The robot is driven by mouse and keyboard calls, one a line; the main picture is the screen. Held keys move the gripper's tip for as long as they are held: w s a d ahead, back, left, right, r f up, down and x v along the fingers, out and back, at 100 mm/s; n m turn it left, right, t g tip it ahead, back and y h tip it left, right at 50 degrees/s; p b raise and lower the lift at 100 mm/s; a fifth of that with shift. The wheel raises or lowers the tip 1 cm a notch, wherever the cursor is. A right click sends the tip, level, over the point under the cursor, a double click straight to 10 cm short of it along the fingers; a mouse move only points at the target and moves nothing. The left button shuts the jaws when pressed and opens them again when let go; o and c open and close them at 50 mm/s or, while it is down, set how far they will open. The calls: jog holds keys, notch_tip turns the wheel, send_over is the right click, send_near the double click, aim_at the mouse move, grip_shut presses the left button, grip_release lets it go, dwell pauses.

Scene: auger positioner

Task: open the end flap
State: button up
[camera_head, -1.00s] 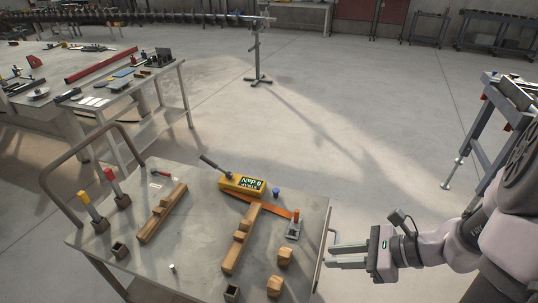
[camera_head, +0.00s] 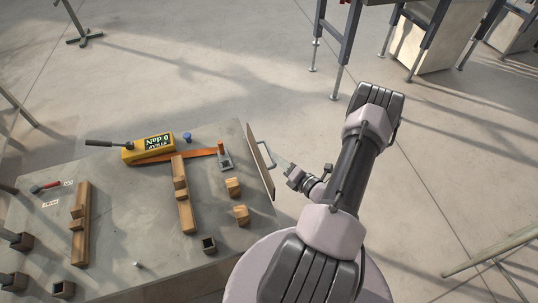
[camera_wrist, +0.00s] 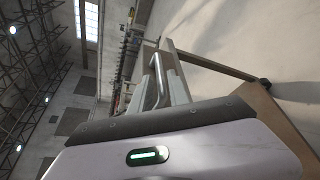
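The end flap (camera_head: 259,160) is a thin tan panel along the right end of the grey-topped cart. A bent metal handle (camera_head: 269,156) stands out from its outer face. In the wrist view the handle (camera_wrist: 157,82) is a curved rod in front of my fingers. My gripper (camera_head: 285,164) is at the flap's outer side, close to the handle. In the wrist view my gripper (camera_wrist: 160,88) has its fingers apart, with the handle seemingly between them. Whether they touch it cannot be told. The flap's latch or hinge does not show clearly.
The cart top (camera_head: 130,225) holds a yellow force gauge (camera_head: 148,149), wooden stepped bars (camera_head: 183,195), small wood blocks (camera_head: 233,187) and an orange strip (camera_head: 190,154). A blue-grey metal stand (camera_head: 340,45) is behind. Floor right of my arm is mostly open.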

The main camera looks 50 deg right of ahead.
aim_at(269, 151)
jog(key=b+x, duration=0.1)
jog(key=x, duration=0.4)
jog(key=shift+w+f, duration=0.1)
jog(key=shift+w, duration=0.3)
grip_shut()
dwell(1.0)
